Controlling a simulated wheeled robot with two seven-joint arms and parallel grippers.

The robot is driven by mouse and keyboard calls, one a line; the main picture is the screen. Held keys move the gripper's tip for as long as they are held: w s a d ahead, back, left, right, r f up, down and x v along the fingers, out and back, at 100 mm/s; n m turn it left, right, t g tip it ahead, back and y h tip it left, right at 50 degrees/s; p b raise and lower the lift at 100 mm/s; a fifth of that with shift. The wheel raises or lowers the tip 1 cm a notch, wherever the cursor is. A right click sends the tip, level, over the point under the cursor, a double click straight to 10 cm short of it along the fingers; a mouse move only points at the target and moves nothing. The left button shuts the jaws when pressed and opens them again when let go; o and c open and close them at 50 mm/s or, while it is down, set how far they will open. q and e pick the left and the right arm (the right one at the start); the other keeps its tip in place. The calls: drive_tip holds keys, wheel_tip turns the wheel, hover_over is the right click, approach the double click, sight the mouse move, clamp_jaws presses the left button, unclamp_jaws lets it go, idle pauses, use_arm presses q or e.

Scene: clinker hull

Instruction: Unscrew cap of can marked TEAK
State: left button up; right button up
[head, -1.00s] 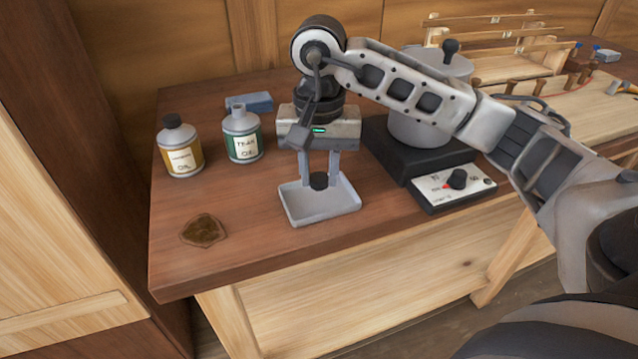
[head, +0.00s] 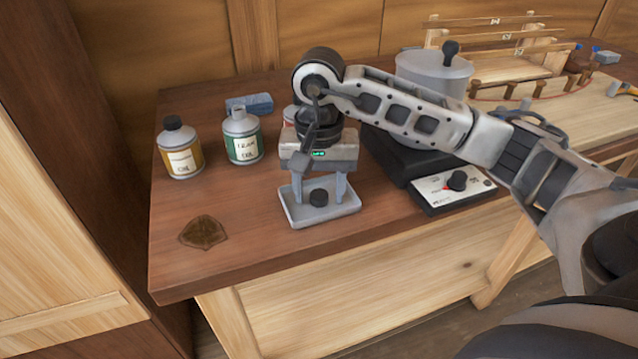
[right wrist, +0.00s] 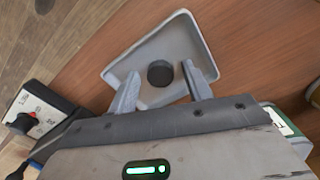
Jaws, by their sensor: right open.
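The can with the green label (head: 242,137), whose blurred lettering looks like TEAK OIL, stands upright at the back left of the bench. Its grey neck is bare, with no black cap on it. A black cap (head: 318,197) lies in the shallow grey tray (head: 293,215); it also shows in the right wrist view (right wrist: 160,73). My right gripper (head: 319,202) points down over the tray, open, with its fingers spread on either side of the cap and apart from it. My left gripper is out of view.
A yellow-labelled can (head: 181,148) with a black cap stands left of the green one. A blue block (head: 250,104) lies behind them. The front left bench is clear, apart from a brown stain.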

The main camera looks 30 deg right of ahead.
sight(319, 194)
wheel_tip(319, 194, up, 12)
drive_tip(key=p, duration=0.1)
drive_tip(key=shift+r, duration=0.2)
idle(1.2)
